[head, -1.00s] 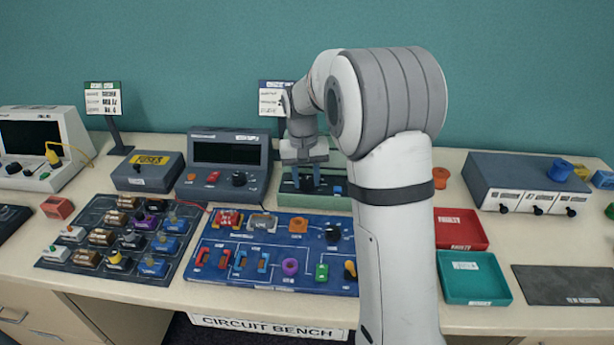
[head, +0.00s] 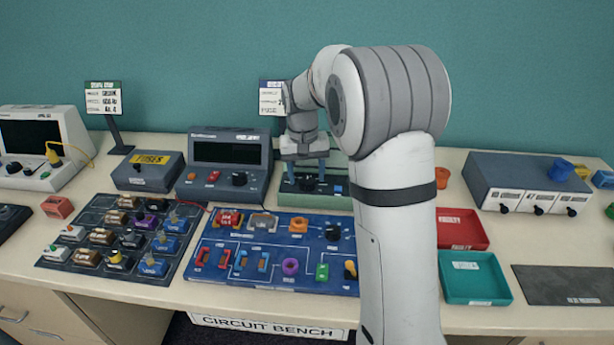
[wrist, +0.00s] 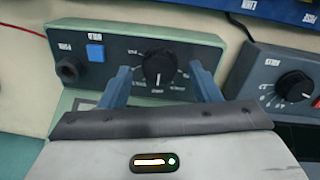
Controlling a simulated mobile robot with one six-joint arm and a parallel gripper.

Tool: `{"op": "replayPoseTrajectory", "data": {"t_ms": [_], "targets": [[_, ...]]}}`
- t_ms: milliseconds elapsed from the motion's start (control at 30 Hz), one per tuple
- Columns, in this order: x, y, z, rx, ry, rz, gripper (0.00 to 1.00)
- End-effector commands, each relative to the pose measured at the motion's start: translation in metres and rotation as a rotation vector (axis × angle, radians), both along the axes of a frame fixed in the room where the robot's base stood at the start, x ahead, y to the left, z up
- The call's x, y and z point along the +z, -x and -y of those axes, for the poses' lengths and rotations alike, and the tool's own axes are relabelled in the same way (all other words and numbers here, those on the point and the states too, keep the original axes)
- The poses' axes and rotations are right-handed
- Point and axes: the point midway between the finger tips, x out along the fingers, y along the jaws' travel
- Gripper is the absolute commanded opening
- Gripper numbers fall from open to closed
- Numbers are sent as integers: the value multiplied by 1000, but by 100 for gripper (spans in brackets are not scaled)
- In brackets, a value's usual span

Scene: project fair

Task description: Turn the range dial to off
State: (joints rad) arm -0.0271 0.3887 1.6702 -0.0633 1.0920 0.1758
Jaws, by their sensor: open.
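A black round dial (wrist: 158,67) with a white pointer line stands on the dark front panel of a green-cased instrument (wrist: 222,50). In the wrist view its pointer points down the picture. The same green instrument (head: 333,203) is partly behind my arm in the head view. My gripper (wrist: 160,73) is open, its two blue fingers on either side of the dial with gaps visible. In the head view my gripper (head: 308,176) is over this panel. A second black dial (head: 238,179) is on the grey meter and also shows in the wrist view (wrist: 294,86). Dial lettering is too small to read surely.
A blue button (wrist: 95,53) and a dark round socket (wrist: 70,70) share the green instrument's panel. The grey meter (head: 230,150) stands close beside it. The blue circuit board (head: 215,280) lies in front. Red (head: 460,245) and teal (head: 475,300) trays are right of my arm.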

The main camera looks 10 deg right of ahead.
Motion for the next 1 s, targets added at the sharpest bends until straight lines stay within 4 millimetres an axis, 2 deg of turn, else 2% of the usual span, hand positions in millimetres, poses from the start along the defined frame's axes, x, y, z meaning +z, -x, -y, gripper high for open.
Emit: {"op": "replayPoseTrajectory", "data": {"t_ms": [200,400,833,933,1000], "targets": [[39,0,-2,0,-1,4,57],[62,0,-4,0,0,1,57],[68,3,-4,1,-1,4,57],[75,18,-3,8,-4,16,57],[81,37,-2,17,-9,31,57]]}}
